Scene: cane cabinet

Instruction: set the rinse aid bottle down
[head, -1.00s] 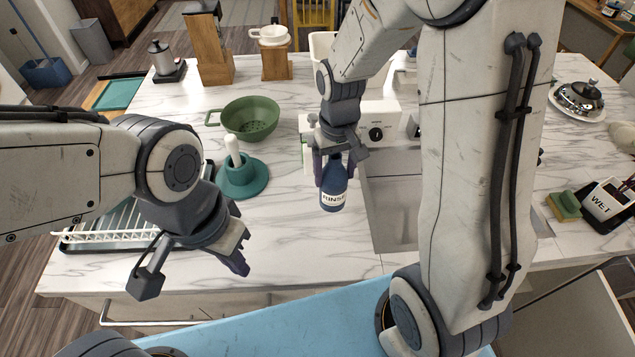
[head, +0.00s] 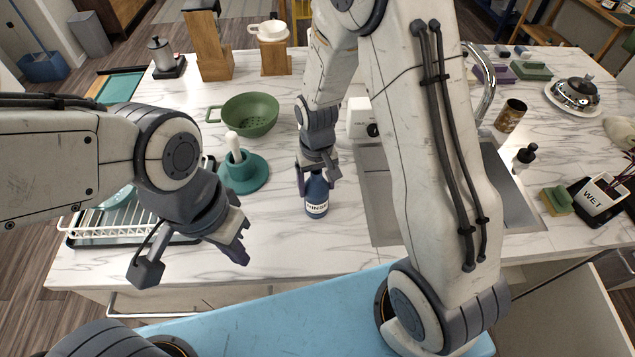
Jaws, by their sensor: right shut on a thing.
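The rinse aid bottle (head: 317,207) is dark blue with a white label reading "RINSE". It is upright, at the marble counter, left of the sink. My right gripper (head: 318,184) is shut on the bottle's upper part from above. The bottle's base looks at or very near the counter top (head: 270,248); I cannot tell if it touches. My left gripper (head: 240,240) hangs over the counter's front left, empty, away from the bottle. Its fingers show from the side, and their gap is unclear.
A teal dish with a white pestle-like piece (head: 243,172) and a green colander (head: 250,115) stand left of and behind the bottle. A white dish rack (head: 110,222) is at left. The sink (head: 376,200) is close on the right. The counter in front of the bottle is clear.

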